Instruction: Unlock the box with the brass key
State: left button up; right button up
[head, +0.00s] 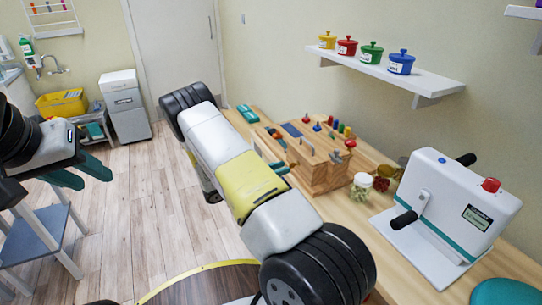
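I cannot make out a brass key or a keyhole in the head view. A wooden box-like unit (319,180) stands on the bench against the wall, with coloured pegs and small parts on and around it; I cannot tell whether it is the box with the lock. My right arm crosses the middle of the view and hides part of the bench; its gripper does not show. My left gripper (83,178) is at the left over the floor, far from the bench, its teal fingers apart and empty.
A white machine (458,200) with black handles and a red knob stands on the bench at right. A small white-lidded jar (361,186) is beside the wooden unit. A shelf (385,78) with coloured pots hangs above. A blue-grey step stool (45,235) stands at left.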

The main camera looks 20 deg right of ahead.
aim_at(290, 165)
jog(key=shift+w+d, duration=0.15)
jog(key=shift+d, duration=2.05)
grip_shut()
